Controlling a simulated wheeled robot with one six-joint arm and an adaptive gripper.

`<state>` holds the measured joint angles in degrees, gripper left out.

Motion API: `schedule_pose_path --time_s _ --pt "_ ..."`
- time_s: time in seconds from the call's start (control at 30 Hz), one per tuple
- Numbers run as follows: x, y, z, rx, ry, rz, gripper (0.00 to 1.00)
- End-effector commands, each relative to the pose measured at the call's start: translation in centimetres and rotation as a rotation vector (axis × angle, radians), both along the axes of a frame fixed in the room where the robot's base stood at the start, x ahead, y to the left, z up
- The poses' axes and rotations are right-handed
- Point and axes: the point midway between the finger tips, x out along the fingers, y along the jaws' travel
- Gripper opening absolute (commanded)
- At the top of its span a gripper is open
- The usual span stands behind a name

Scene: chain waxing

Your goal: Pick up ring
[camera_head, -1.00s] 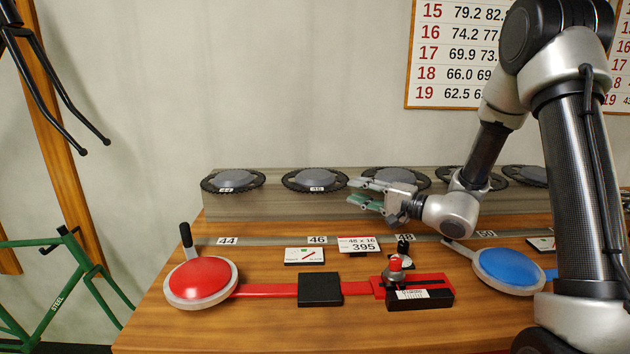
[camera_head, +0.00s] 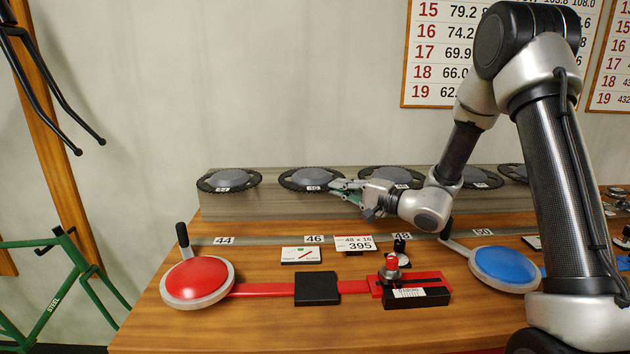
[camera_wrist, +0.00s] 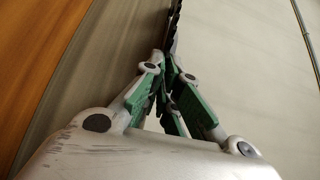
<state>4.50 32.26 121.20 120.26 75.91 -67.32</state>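Several dark toothed chainrings with grey centres lie in a row on the long grey block at the back of the bench. The second ring from the left (camera_head: 311,178) has a small white tag. My gripper (camera_head: 337,190) is at its right rim, with the green-padded fingers pointing left. In the wrist view the fingers (camera_wrist: 164,62) come close together at the tips, and a dark toothed edge (camera_wrist: 176,28) shows just past them. I cannot tell whether they are clamped on the rim.
The grey block (camera_head: 262,207) stands along the back. In front are a red round pad (camera_head: 196,278) with a lever, a blue pad (camera_head: 506,265), a black block (camera_head: 317,288), a red-topped fixture (camera_head: 392,266) and number cards. Bare wood (camera_head: 250,325) lies at the front.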

Motion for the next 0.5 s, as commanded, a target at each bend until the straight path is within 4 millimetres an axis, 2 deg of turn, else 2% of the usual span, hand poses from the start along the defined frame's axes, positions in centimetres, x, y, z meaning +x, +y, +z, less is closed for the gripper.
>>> schedule_pose_path --time_s 0.13,0.23,0.5 --pt "0.0 0.0 0.2 -0.001 -0.001 0.000 0.00" --pt "0.0 0.0 1.3 -0.001 -0.003 0.000 0.00" --pt "0.0 0.0 7.0 -0.001 -0.006 0.000 0.00"
